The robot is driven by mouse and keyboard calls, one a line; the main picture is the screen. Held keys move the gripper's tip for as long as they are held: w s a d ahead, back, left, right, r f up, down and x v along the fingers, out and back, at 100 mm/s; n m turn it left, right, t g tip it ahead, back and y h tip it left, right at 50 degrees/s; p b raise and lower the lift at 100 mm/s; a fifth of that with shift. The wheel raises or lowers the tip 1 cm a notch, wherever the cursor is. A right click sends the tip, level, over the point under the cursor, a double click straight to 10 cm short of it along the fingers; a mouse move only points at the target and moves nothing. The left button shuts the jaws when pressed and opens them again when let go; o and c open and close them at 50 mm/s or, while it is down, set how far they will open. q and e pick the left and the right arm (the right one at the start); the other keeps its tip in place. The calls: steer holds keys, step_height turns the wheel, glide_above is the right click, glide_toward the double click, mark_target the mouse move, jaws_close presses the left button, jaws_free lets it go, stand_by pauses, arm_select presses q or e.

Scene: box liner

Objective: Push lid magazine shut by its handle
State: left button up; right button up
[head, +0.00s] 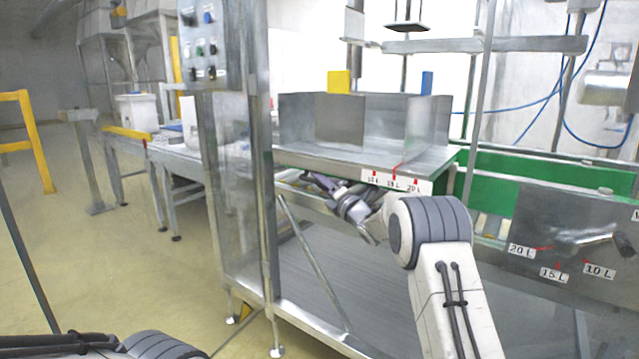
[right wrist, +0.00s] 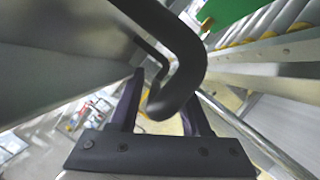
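The lid magazine (head: 340,118) is an open-topped box of sheet-metal plates on the steel table in the middle of the head view. My right gripper (head: 318,184) is below the table's front edge, by the scale label. In the right wrist view a dark bent handle (right wrist: 186,52) comes down from a metal panel, and its end lies between the spread fingers of my right gripper (right wrist: 163,90). The fingers stand apart, with a visible gap beside the handle; contact is unclear. The handle is not clearly visible in the head view. My left gripper is out of view.
A scale label (head: 396,182) marked 10 L, 15 L, 20 L is on the table's front edge. A steel post (head: 262,180) and a control box (head: 204,45) stand to the left. A second lever (head: 600,240) is on a panel at right.

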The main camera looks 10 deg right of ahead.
steer(key=shift+a, duration=0.1)
steer(key=p+v, duration=0.1)
steer(key=v, duration=0.9)
steer(key=shift+s, duration=0.25)
